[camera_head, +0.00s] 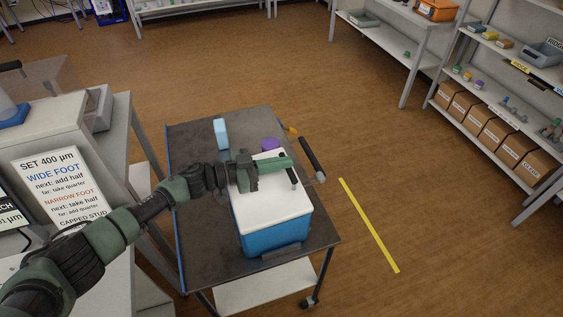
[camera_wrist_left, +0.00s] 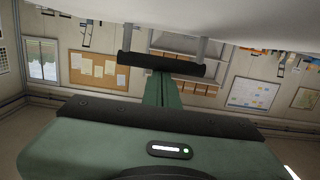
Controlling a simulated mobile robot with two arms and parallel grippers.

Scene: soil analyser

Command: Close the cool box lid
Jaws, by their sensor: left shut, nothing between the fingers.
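The cool box has a blue body (camera_head: 275,238) and stands on the dark top of a cart. Its white lid (camera_head: 270,208) lies flat over the body in the head view, with no gap seen on the front side. A white surface, which looks like the lid (camera_wrist_left: 240,18), fills the top of the left wrist view. My left gripper (camera_head: 288,168) is shut and empty, over the far right part of the lid. I cannot tell whether it touches the lid. Its green finger part also shows in the left wrist view (camera_wrist_left: 159,90). My right gripper is not in view.
The cart (camera_head: 195,240) has a black push handle (camera_head: 312,154) just beyond the gripper. A light blue block (camera_head: 221,133) and a purple object (camera_head: 270,144) sit behind the box. A bench with a sign (camera_head: 62,190) stands left.

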